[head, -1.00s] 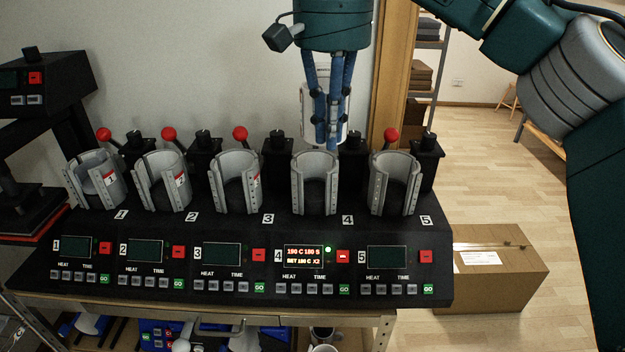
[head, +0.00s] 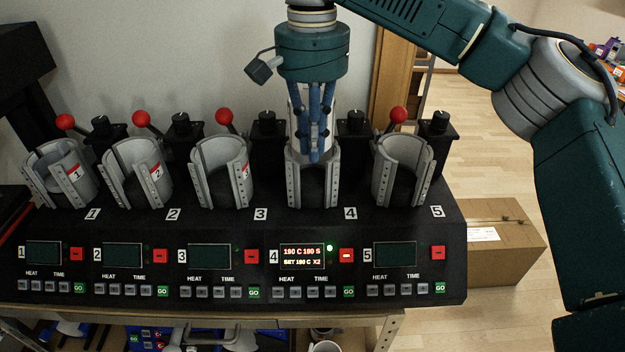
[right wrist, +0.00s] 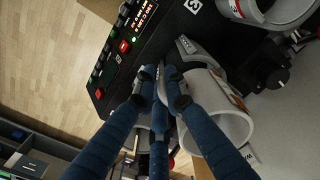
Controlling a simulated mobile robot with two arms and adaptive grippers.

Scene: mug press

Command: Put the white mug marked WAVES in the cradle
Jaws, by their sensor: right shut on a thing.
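The white mug (head: 293,110) is in my right gripper (head: 315,158), mostly hidden behind the blue fingers in the head view. In the right wrist view the mug (right wrist: 228,122) shows its open mouth and part of a coloured print; the word on it is not readable. My right gripper is shut on the mug, fingers pointing down. The mug is at the mouth of the grey cradle number 4 (head: 301,185), its lower part hidden by fingers and cradle wall; I cannot tell how deep it sits. My left gripper is not in view.
Cradle 3 (head: 209,178) and cradle 5 (head: 388,175) stand empty on either side, with red-knobbed levers behind. Panel 4 (head: 302,257) is lit, with a green light; the other displays are dark. A cardboard box (head: 505,258) is on the floor to the right.

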